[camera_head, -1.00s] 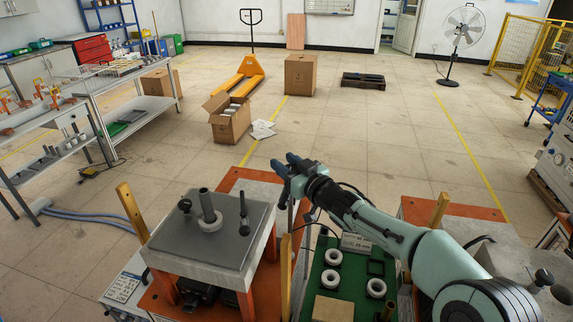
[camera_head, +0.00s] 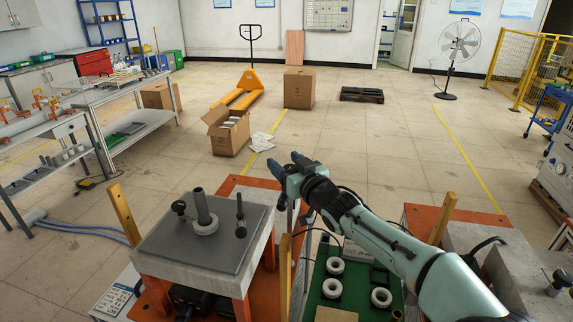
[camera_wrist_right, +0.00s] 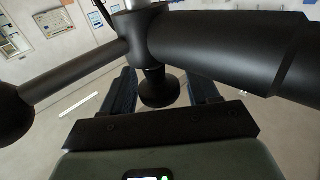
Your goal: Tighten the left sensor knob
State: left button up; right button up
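A grey heater plate (camera_head: 165,240) on an orange-legged stand bears a dark upright post (camera_head: 202,205) with a white ring at its base. A small black knob piece (camera_head: 179,208) stands to the left of the post, and a thin black rod (camera_head: 240,215) to its right. My right gripper (camera_head: 284,164) is open, above and right of the plate, apart from it in the head view. In the right wrist view, a black bar assembly (camera_wrist_right: 220,45) crosses close up, and a round black knob (camera_wrist_right: 160,90) hangs between the spread fingers (camera_wrist_right: 162,88); contact cannot be told. My left gripper is not seen.
A green tray (camera_head: 318,265) with several white rings lies below my right arm. Wooden posts (camera_head: 124,213) stand by the benches. An open carton (camera_head: 228,134) and a yellow pallet truck (camera_head: 240,92) are on the floor beyond. The floor ahead is mostly clear.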

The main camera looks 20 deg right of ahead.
jog(key=shift+s, duration=0.1)
jog(key=s+d+b, duration=0.1)
jog(key=s, duration=1.2)
jog(key=shift+d, duration=0.3)
jog(key=shift+s+f, duration=0.1)
